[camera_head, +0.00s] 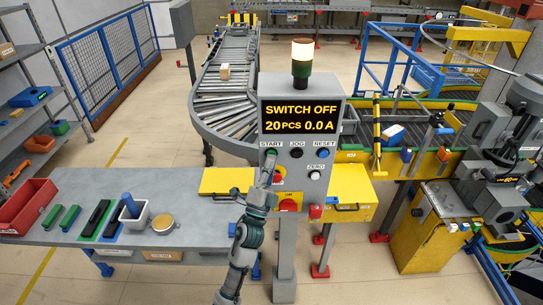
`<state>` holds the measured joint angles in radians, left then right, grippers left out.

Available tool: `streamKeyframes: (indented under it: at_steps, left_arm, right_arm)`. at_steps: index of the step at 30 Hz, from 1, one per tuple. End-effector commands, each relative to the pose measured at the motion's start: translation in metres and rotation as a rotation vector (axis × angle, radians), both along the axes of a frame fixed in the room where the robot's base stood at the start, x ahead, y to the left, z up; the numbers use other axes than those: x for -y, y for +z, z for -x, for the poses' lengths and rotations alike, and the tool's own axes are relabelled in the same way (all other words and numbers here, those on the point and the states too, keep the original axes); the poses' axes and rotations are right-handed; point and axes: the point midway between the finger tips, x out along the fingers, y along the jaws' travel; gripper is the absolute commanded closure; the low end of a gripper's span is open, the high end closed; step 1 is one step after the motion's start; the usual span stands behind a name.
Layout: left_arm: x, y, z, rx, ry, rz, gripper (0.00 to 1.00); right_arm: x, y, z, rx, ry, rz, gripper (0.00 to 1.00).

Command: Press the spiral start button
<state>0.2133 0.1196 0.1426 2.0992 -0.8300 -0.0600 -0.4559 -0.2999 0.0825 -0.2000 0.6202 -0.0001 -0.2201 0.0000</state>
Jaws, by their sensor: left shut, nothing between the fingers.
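The grey control panel (304,180) stands upright in the middle of the view. Its display (301,118) reads "SWITCH OFF" and "20 PCS 0.0 A". The green start button (271,153) sits at the panel's upper left under the word START. My left gripper (270,163) is shut and empty, its tips just below or at the start button. I cannot tell whether they touch it. The gripper and wrist partly cover the panel's left side. My right gripper is not in view.
JOG (297,153), RESET (323,153) and ZERO (315,175) buttons are on the same panel, with a red switch (289,205) lower down. A grey workbench (190,220) with bins stands left.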

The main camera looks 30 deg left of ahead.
Motion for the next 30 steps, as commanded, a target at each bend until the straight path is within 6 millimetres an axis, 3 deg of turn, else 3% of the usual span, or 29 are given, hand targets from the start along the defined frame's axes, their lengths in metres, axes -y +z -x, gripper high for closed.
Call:
streamKeyframes:
  at_steps: [22, 30]
  left_arm:
    - [-0.0032, 0.0000, -0.0051, 0.000, 0.001, 0.001, 1.00]
    - [0.0020, -0.0004, 0.0031, -0.001, 0.000, 0.001, 1.00]
  right_arm:
    - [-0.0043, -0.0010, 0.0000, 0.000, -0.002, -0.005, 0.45]
    - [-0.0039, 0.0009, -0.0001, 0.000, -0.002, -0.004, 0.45]
